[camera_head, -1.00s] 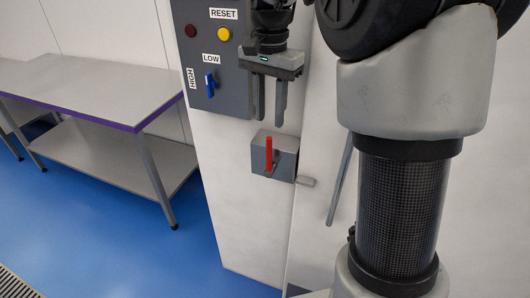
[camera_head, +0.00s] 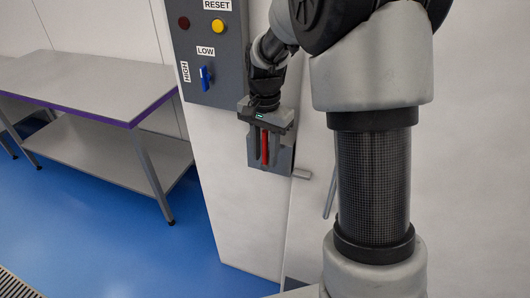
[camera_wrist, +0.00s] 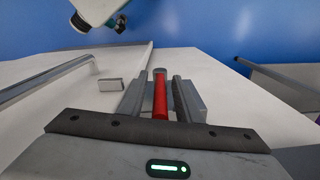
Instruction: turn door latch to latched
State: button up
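The door latch has a red handle (camera_head: 265,147) on a grey latch box (camera_head: 284,160) fixed to the white cabinet. In the head view the handle stands upright. My gripper (camera_head: 265,153) is in front of the box with its fingers pointing down, one on each side of the red handle. The wrist view shows the red handle (camera_wrist: 160,97) between the two open fingers (camera_wrist: 157,98), with a visible gap on both sides. A small grey catch piece (camera_head: 301,173) sticks out just right of the box. My gripper hides part of the box.
A dark control panel (camera_head: 232,75) with a blue switch (camera_head: 205,78), a yellow button (camera_head: 217,26) and a dark red button is above the latch. A door handle bar (camera_head: 330,195) is to the right. A grey table (camera_head: 85,85) stands at left. Blue floor lies clear between.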

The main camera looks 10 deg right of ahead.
grip_shut()
jog(key=shift+s+d+f+y+b, duration=0.2)
jog(key=shift+y+b, duration=0.1)
jog(key=shift+b, duration=0.3)
jog(key=shift+d+r+t+y, duration=0.1)
jog(key=shift+r+t+y, duration=0.05)
jog(key=shift+t+y, duration=0.25)
grip_release()
jog(key=shift+r, duration=0.15)
notch_tip(320, 180, up, 12)
jog(key=d, duration=0.1)
jog(key=shift+s+d, duration=0.15)
jog(key=shift+s, duration=0.3)
